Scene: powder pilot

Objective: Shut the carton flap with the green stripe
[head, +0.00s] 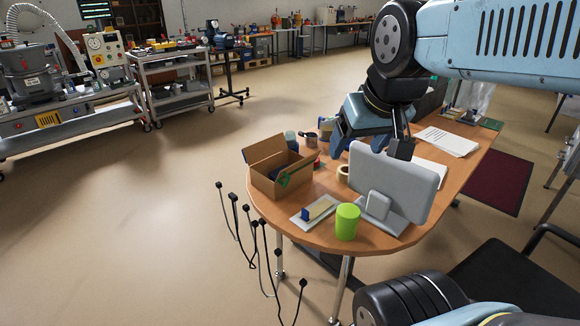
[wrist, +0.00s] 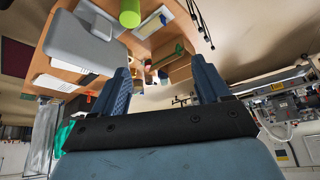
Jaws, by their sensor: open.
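An open brown carton (head: 262,170) stands near the left end of the wooden table, its flaps raised. The flap with the green stripe (head: 297,172) is on its right side and stands open, leaning outward. In the wrist view the carton (wrist: 180,72) shows beyond my fingers, and the green stripe (wrist: 178,51) is visible.
The grey screen (head: 395,180) stands right of the carton. A green cylinder (head: 347,221), a tray with a blue-handled tool (head: 316,210) and a tape roll (head: 343,173) are close by. Cables hang left of the table; floor there is open.

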